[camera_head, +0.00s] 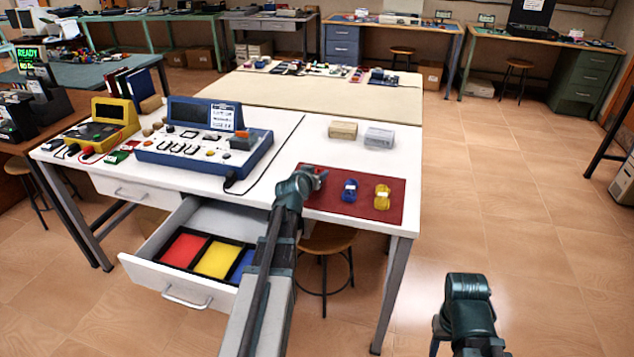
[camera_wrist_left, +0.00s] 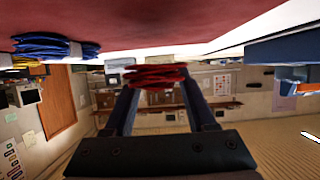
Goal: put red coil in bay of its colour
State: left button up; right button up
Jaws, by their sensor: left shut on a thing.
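My left gripper (camera_head: 315,174) is shut on the red coil (camera_head: 321,172) at the back left corner of the dark red mat. In the left wrist view the red coil (camera_wrist_left: 155,76) sits between the fingertips (camera_wrist_left: 158,84). I cannot tell whether it touches the mat. The open drawer (camera_head: 150,264) under the white table holds a red bay (camera_head: 184,249), a yellow bay (camera_head: 215,260) and a blue bay (camera_head: 243,266). No coil shows in the red or yellow bay. My left arm partly hides the blue bay.
A blue coil (camera_head: 349,190) and a yellow coil (camera_head: 382,197) lie on the red mat (camera_head: 330,207). A blue instrument console (camera_head: 205,150) stands left on the table (camera_head: 290,138). Two small boxes (camera_head: 343,130) (camera_head: 379,137) stand behind the mat. A stool (camera_head: 326,240) is under the table.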

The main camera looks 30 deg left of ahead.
pick_arm(q)
jog(key=shift+f+b, duration=1.8)
jog(key=shift+f, duration=0.1)
jog(key=o, duration=1.3)
jog(key=shift+o, duration=0.2)
